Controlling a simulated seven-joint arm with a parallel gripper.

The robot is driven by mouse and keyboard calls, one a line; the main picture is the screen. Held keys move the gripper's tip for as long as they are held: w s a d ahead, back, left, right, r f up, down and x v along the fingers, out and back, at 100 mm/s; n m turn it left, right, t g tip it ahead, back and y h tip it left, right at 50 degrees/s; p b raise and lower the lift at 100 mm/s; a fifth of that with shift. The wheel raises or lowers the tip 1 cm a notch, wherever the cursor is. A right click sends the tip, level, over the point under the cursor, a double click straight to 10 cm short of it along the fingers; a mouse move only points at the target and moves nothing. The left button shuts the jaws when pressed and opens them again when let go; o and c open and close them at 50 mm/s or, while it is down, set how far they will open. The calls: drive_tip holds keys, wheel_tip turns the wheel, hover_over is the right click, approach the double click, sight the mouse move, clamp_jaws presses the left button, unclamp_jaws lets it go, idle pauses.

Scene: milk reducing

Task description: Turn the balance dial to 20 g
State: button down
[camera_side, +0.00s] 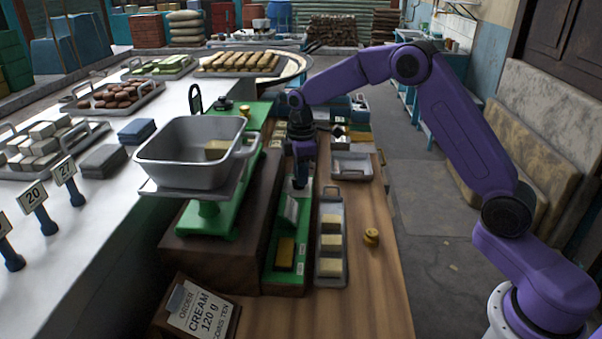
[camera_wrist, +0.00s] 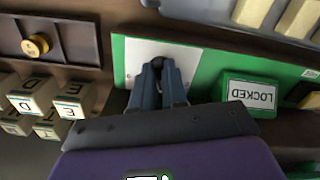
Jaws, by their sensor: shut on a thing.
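My gripper (camera_side: 299,180) points down at the far end of a green panel beside the balance. In the wrist view, my gripper's fingers (camera_wrist: 158,72) are closed around a small dark knob, which I take to be the balance dial (camera_wrist: 157,62). It sits against a white plate (camera_wrist: 185,50) on the green panel (camera_wrist: 208,68). The fingers hide most of the knob, and no scale marks or pointer can be read.
A LOCKED sign (camera_wrist: 250,94) stands on the panel near my gripper. A tray of pale blocks (camera_side: 331,215) and a brass piece (camera_side: 371,237) lie to the right. An order card (camera_side: 204,312) reads CREAM 120 g. Lettered cubes (camera_wrist: 72,106) sit close to the fingers.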

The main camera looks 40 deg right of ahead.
drive_tip(key=m, duration=0.4)
drive_tip(key=shift+s+m, duration=0.15)
drive_tip(key=shift+m, duration=0.15)
drive_tip(key=m, duration=0.3)
drive_tip(key=shift+a+r+m, duration=0.1)
drive_tip(key=shift+a+m, duration=0.05)
drive_tip(key=shift+m, duration=0.15)
drive_tip(key=m, duration=0.3)
drive_tip(key=shift+a+m, duration=0.1)
drive_tip(key=shift+m, duration=0.2)
drive_tip(key=shift+a+m, duration=0.1)
drive_tip(key=shift+m, duration=1.8)
drive_tip(key=c, duration=1.2)
unclamp_jaws()
drive_tip(key=shift+o, duration=0.2)
wheel_tip(320, 180, up, 17)
drive_tip(key=shift+r, duration=0.2)
